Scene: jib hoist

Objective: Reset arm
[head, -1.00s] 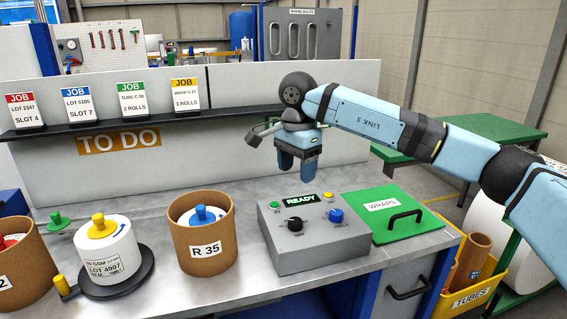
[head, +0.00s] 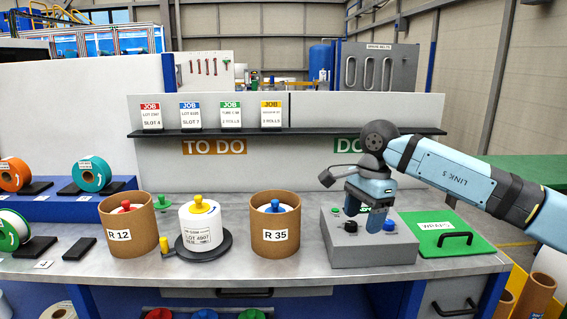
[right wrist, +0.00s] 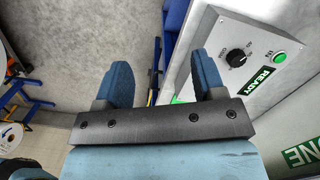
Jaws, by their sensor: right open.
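My right gripper (head: 370,217) hangs with its fingers pointing down at the grey control box (head: 346,252), partly covering its display in the head view. In the right wrist view its two blue fingers (right wrist: 166,82) are apart with nothing between them. The control box also shows in that view (right wrist: 222,68), with a black knob (right wrist: 240,57), a green button (right wrist: 279,58) and a display reading READY (right wrist: 256,82). In the head view the box has a black knob (head: 350,227) and a blue knob (head: 389,227). My left gripper is not in view.
A shelf (head: 330,132) holds job cards.

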